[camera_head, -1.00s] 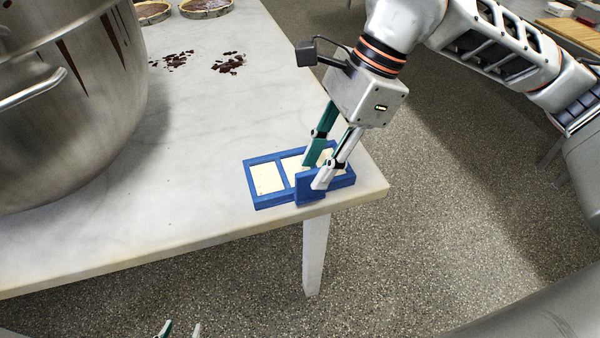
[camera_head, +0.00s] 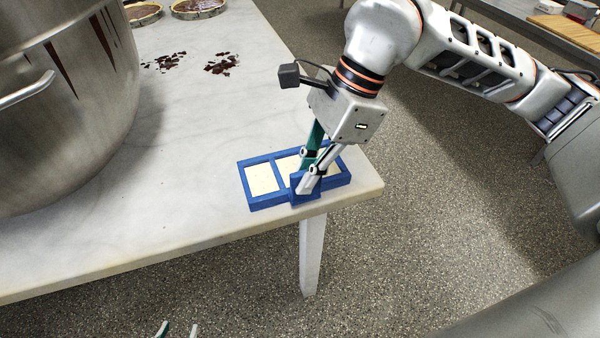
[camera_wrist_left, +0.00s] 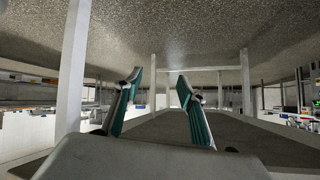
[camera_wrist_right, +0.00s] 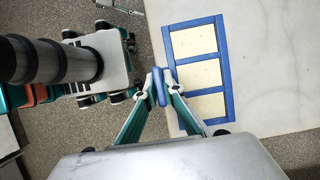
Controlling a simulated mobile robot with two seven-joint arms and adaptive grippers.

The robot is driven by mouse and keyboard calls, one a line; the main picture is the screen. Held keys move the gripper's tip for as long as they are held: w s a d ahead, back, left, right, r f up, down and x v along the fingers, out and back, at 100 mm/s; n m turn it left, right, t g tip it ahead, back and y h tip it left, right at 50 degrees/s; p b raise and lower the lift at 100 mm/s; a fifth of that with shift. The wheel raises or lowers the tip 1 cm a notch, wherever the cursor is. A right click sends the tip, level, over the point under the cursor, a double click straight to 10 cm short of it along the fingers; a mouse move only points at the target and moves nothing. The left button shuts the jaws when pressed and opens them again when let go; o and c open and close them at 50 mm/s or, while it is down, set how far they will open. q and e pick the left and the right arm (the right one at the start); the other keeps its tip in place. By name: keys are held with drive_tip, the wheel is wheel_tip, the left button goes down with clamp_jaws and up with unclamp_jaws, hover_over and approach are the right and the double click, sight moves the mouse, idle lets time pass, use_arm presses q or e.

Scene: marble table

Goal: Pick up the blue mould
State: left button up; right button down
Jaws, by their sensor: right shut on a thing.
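The blue mould (camera_head: 262,203) lies flat near the front right corner of the marble table (camera_head: 190,215). It is a blue frame with pale cream-coloured compartments, and it shows whole in the right wrist view (camera_wrist_right: 226,65). My right gripper (camera_head: 304,186) is shut on the blue handle tab (camera_wrist_right: 158,86) at the mould's front side, with one finger on each side of the tab. In the head view the fingers hide part of the right compartments. My left gripper (camera_head: 178,328) is at the bottom edge of the head view, below the table. In the left wrist view its fingers (camera_wrist_left: 166,80) are apart and empty.
A large steel bowl (camera_head: 70,110) takes up the table's left side. Dark crumbs (camera_head: 222,64) and round tart-like items (camera_head: 198,8) lie farther back. The mould is close to the table's front and right edges. Open floor lies to the right.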

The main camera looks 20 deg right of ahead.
drive_tip(key=shift+r, duration=0.5)
wheel_tip(320, 180, up, 18)
drive_tip(key=p, duration=0.2)
drive_tip(key=shift+f, duration=4.2)
drive_tip(key=shift+w+f, duration=0.1)
drive_tip(key=shift+f, duration=4.45)
drive_tip(key=shift+r, duration=0.1)
